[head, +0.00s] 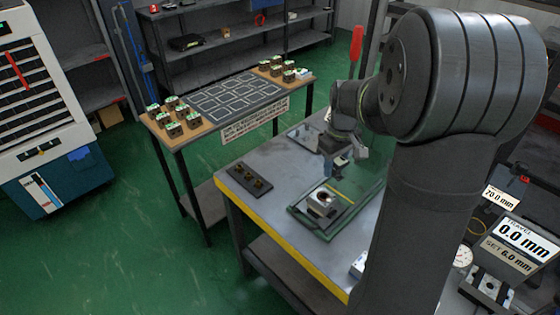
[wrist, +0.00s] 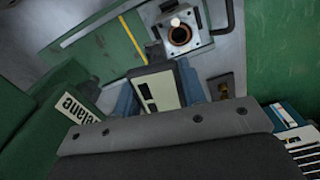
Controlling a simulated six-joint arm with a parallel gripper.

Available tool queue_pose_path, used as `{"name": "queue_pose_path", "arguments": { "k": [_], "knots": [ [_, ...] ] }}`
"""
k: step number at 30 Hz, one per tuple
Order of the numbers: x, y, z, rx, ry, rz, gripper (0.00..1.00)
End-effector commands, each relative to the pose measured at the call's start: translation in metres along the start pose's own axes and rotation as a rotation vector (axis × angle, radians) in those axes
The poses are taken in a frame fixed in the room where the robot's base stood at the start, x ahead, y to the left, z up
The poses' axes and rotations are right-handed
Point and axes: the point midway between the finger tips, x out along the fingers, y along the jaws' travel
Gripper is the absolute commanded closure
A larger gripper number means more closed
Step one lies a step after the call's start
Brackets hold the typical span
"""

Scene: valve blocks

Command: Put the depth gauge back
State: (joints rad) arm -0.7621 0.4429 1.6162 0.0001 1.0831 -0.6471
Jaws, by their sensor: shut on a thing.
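My gripper (head: 340,163) hangs over the workbench, behind and right of a valve block. In the wrist view its bluish fingers (wrist: 160,92) are shut on the depth gauge (wrist: 163,88), which has a pale face with dark windows. The gauge's lower end is hard to make out. The valve block (head: 321,203) sits on the bench inside a green frame (head: 300,222). In the wrist view the block, with a round copper-coloured bore (wrist: 180,34), lies beyond the gauge, apart from it. I cannot make out the gauge's resting place.
A dark plate (head: 237,181) with several brass pieces lies at the bench's left. A side table (head: 228,103) carries several small blocks and a marked grid. At right a display (head: 522,240) reads travel 0.0 mm, set 6.0 mm, near a dial (head: 463,256).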

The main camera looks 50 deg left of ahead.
Motion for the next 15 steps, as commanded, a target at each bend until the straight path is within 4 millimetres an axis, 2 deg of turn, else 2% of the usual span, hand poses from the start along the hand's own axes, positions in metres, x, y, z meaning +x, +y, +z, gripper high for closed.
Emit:
{"name": "queue_pose_path", "arguments": {
  "k": [1,7,12,15],
  "knots": [
    [0.01,-0.004,-0.02,0.013,-0.003,-0.002,0.93],
    [0.035,-0.002,-0.086,0.036,0.0,0.0,0.93],
    [0.045,0.02,-0.135,-0.024,0.002,0.001,0.93],
    [0.046,0.034,-0.154,-0.073,0.001,0.001,0.93]
  ]
}}
